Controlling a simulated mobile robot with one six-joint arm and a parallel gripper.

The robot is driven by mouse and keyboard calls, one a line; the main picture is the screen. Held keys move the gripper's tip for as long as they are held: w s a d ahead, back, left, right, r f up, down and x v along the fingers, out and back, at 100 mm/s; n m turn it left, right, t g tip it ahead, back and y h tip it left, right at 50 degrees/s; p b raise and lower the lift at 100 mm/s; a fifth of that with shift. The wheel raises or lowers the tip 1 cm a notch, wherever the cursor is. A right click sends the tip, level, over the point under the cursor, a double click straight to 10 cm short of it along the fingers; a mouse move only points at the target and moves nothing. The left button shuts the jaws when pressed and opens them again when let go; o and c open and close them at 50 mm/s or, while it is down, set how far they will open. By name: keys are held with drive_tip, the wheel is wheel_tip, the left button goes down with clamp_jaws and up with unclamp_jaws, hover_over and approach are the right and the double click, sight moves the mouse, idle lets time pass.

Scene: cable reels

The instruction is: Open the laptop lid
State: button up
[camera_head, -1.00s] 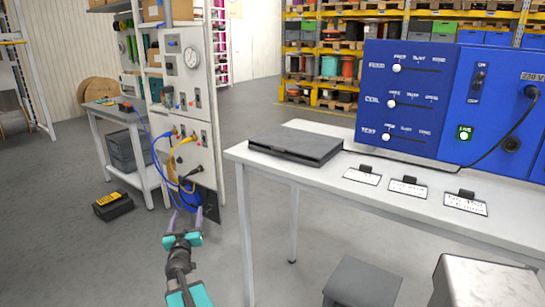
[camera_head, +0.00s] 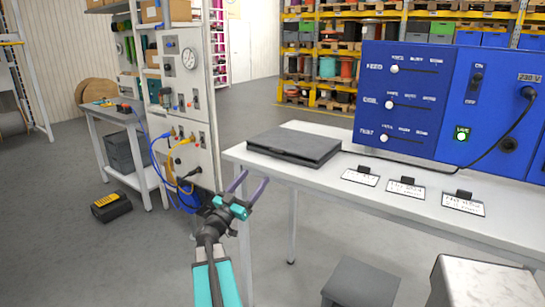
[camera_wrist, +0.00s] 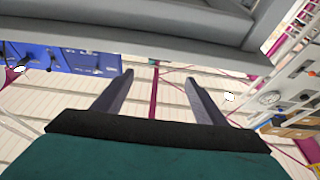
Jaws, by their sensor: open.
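A closed dark grey laptop (camera_head: 294,146) lies flat on the left end of the white table (camera_head: 335,180) in the head view. My gripper (camera_head: 252,183) is open and empty, just off the table's left front corner, short of the laptop and apart from it. Its fingers point up toward the table edge. In the wrist view my gripper (camera_wrist: 158,80) shows two spread fingers with nothing between them. A grey edge crosses the top of that view; I cannot tell whether it is the table or the laptop.
A blue control panel (camera_head: 400,110) with sliders stands at the table's back right. Three labelled cards with black clips, one a card (camera_head: 360,177), lie before it. A grey stool (camera_head: 362,284) stands in front. A test rack with cables (camera_head: 185,110) is at left.

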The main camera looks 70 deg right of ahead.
sight(273, 163)
drive_tip(key=shift+d, duration=0.15)
drive_tip(key=p+x, duration=0.2)
drive_tip(key=x, duration=1.1)
drive_tip(key=shift+d+r, duration=0.2)
drive_tip(key=shift+r, duration=0.05)
drive_tip(key=shift+p, duration=0.3)
drive_tip(key=c, duration=1.5)
